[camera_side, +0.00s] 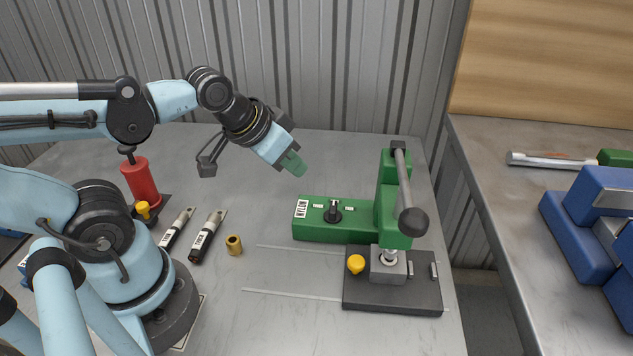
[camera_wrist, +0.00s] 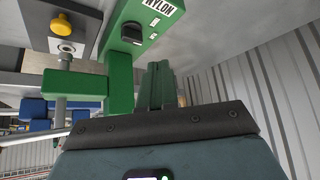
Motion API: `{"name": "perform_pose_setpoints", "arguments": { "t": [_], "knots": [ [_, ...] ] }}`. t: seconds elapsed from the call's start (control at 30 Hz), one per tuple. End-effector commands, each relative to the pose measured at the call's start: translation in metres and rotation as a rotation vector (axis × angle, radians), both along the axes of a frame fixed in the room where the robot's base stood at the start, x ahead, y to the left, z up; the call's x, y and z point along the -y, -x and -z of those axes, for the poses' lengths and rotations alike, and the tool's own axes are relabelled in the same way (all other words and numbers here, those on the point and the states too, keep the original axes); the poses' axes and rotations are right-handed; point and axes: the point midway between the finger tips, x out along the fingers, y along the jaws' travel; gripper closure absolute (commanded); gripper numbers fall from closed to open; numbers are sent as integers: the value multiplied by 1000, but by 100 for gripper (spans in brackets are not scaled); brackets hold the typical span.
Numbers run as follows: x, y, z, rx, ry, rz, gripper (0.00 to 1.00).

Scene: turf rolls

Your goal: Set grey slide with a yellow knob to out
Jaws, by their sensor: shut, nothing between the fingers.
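The dark grey slide (camera_side: 415,298) lies flat under the green press (camera_side: 392,190). It sits at the right end of two thin rails (camera_side: 290,293) on the bench. Its yellow knob (camera_side: 355,264) stands on its left part, and a grey block (camera_side: 388,268) sits on it under the press ram. In the wrist view the yellow knob (camera_wrist: 62,24) shows at upper left. My gripper (camera_side: 296,164) is shut and empty, in the air up and left of the press, clear of the knob. Its green fingers (camera_wrist: 157,85) are together in the wrist view.
The press has a lever with a dark ball (camera_side: 412,221) and a black selector (camera_side: 333,213) on its base, labelled NYLON. A brass bushing (camera_side: 234,245), two dark-handled tools (camera_side: 207,237) and a red cylinder (camera_side: 140,182) stand or lie left. Bench between the rails is clear.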

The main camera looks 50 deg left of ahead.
Motion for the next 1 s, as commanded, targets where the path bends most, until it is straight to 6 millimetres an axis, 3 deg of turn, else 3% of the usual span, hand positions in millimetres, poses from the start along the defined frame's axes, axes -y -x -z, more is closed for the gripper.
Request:
{"name": "perform_pose_setpoints", "arguments": {
  "t": [0.4, 0.57, 0.7, 1.0],
  "knots": [
    [0, 0, 0, 0, 0, 0, 100],
    [4, 0, 0, -15, -9, 39, 79],
    [25, -1, -1, -85, -49, 238, 59],
    [87, 7, -8, -202, -111, 861, 59]
  ]
}}
